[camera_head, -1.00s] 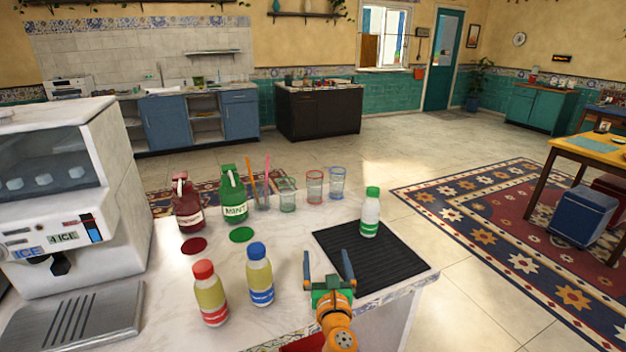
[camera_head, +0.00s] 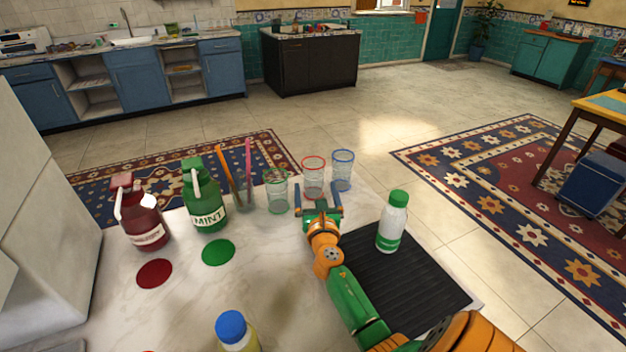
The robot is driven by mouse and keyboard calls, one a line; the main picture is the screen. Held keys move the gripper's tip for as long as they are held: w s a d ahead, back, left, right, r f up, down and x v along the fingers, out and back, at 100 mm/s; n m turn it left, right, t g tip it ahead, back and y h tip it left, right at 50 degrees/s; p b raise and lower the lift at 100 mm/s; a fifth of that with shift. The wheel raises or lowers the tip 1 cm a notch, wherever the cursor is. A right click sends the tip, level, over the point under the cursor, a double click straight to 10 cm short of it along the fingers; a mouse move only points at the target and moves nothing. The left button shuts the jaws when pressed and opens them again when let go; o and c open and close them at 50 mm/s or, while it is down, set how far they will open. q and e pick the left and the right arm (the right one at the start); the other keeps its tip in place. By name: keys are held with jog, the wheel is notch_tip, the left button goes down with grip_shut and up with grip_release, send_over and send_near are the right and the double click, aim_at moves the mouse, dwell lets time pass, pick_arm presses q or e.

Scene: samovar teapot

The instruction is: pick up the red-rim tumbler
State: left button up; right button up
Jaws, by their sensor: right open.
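The red-rim tumbler (camera_head: 313,176) is a clear glass with a red rim, upright on the white marble counter. It stands between a green-rim tumbler (camera_head: 277,192) on its left and a blue-rim tumbler (camera_head: 342,170) on its right. My right gripper (camera_head: 318,195) is open, with its two dark fingers apart, just in front of the red-rim tumbler. The fingertips overlap the lower part of the tumbler in the picture; I cannot tell whether they touch it. My left gripper is not in view.
A white bottle with a green cap (camera_head: 393,222) stands on the black ribbed mat (camera_head: 430,285), close to my right arm. A red bottle (camera_head: 142,215), a green MINT bottle (camera_head: 204,198) and a holder with straws (camera_head: 243,190) stand left. A blue-capped bottle (camera_head: 232,328) is in front.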

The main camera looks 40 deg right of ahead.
aim_at(314, 173)
jog(key=x, duration=0.3)
jog(key=shift+w+f+b, duration=0.1)
jog(key=shift+f+b, duration=0.2)
jog(key=shift+f, duration=0.05)
jog(key=shift+w+d, duration=0.25)
jog(key=shift+s+a+r, duration=0.1)
jog(key=shift+s, duration=0.1)
jog(key=c, duration=1.4)
jog(key=shift+r+p, duration=0.3)
jog(key=shift+p, duration=0.05)
notch_tip(314, 173, up, 3)
jog(key=p, duration=0.2)
jog(key=shift+w+r+p, duration=0.15)
jog(key=shift+p, duration=0.2)
pick_arm(q)
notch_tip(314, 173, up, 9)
jog(key=p, duration=0.6)
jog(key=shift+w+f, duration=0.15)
pick_arm(e)
jog(key=s+a+r, duration=0.2)
jog(key=s+r, duration=0.2)
jog(key=s, duration=0.2)
jog(key=s+a+r, duration=0.3)
jog(key=s+r, duration=0.2)
jog(key=s, duration=0.2)
jog(key=shift+a, duration=0.35)
